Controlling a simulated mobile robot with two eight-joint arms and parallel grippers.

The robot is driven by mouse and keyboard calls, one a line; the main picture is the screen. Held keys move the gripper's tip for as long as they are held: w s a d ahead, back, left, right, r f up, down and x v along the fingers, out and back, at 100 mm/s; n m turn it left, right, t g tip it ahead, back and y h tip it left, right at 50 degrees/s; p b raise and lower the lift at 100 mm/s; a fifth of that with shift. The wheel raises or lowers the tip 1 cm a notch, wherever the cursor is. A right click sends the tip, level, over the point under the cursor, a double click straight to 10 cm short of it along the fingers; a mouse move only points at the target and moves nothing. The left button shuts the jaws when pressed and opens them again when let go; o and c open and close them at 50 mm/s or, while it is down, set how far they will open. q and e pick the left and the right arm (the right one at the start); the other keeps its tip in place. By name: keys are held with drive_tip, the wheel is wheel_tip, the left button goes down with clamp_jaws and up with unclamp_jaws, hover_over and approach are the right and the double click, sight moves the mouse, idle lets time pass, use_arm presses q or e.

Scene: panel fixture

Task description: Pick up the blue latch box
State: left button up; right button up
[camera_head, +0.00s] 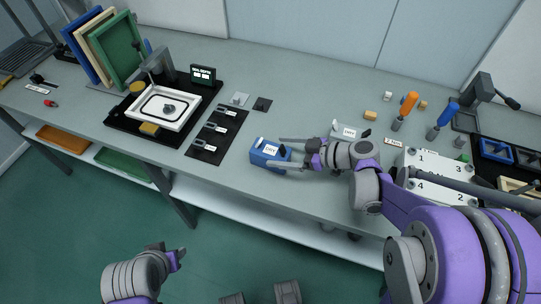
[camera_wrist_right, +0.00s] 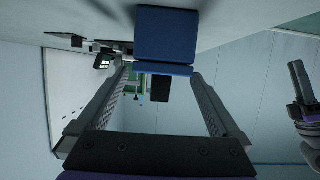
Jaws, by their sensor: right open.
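The blue latch box (camera_head: 257,157), with a white label and dark latch parts, sits near the front edge of the grey bench. My right gripper (camera_head: 274,151) is open at its right side, one finger along the far side and one along the near side. In the right wrist view the blue box (camera_wrist_right: 165,38) shows at the top, beyond the spread fingertips (camera_wrist_right: 161,76). I see no clear contact. My left gripper (camera_head: 168,254) is low at the bottom left, away from the bench; its jaw opening is unclear.
A black plate with dark latches (camera_head: 217,132) lies left of the box, beside a white tray fixture (camera_head: 165,108). A white labelled plate (camera_head: 349,131) lies behind my right gripper.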

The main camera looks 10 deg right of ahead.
sight(274, 151)
drive_tip(key=x, duration=0.4)
drive_tip(key=shift+f, duration=0.1)
clamp_jaws()
idle(0.3)
